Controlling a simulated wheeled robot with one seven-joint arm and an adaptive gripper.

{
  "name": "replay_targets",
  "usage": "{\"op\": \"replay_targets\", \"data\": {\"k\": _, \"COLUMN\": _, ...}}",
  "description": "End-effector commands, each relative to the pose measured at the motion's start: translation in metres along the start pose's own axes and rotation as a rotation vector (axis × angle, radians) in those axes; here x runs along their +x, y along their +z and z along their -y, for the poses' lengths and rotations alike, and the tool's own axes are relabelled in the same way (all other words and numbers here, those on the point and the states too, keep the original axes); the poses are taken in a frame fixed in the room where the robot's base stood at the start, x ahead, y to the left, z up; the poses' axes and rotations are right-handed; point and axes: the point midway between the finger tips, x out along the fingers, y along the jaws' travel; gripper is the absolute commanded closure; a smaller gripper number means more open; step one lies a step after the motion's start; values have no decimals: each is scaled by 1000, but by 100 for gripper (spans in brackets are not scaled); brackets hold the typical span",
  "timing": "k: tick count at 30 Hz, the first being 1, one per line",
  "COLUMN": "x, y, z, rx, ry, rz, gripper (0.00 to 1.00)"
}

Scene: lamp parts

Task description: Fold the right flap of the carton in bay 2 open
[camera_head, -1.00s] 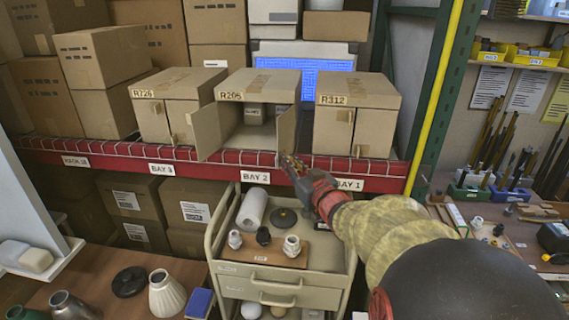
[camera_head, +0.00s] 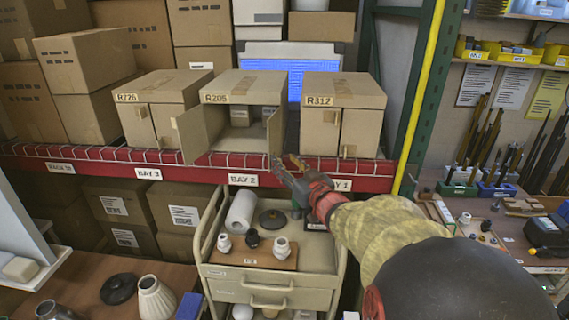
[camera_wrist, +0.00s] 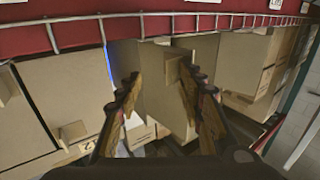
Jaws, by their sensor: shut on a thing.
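The bay 2 carton, marked R205 (camera_head: 248,86), stands on the shelf with its front open. Its left flap (camera_head: 193,136) sticks out toward me. Its right flap (camera_head: 274,132) also stands swung out, edge toward me, and shows in the wrist view (camera_wrist: 160,105) with a small tab (camera_wrist: 174,70). My gripper (camera_head: 285,165) is at the lower outer edge of the right flap; in the wrist view its fingers (camera_wrist: 163,82) lie on both sides of the flap, shut on it. The exact contact is hard to see.
Carton R312 (camera_head: 341,94) stands close on the right and carton R726 (camera_head: 158,92) on the left. A red shelf beam with a wire edge (camera_head: 110,160) runs below. A cart (camera_head: 275,272) with lamp parts stands under the shelf.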

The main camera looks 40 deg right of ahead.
Motion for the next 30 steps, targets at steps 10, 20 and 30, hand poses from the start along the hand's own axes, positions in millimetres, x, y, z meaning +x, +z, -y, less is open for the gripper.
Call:
{"op": "replay_targets", "data": {"k": 10, "x": -16, "y": -6, "z": -19, "rx": 1, "ry": 9, "rz": -7, "gripper": 78}}
{"op": "replay_targets", "data": {"k": 20, "x": -31, "y": -4, "z": -32, "rx": 0, "ry": 5, "rz": -4, "gripper": 78}}
{"op": "replay_targets", "data": {"k": 30, "x": -47, "y": -1, "z": -45, "rx": 1, "ry": 3, "rz": -1, "gripper": 78}}
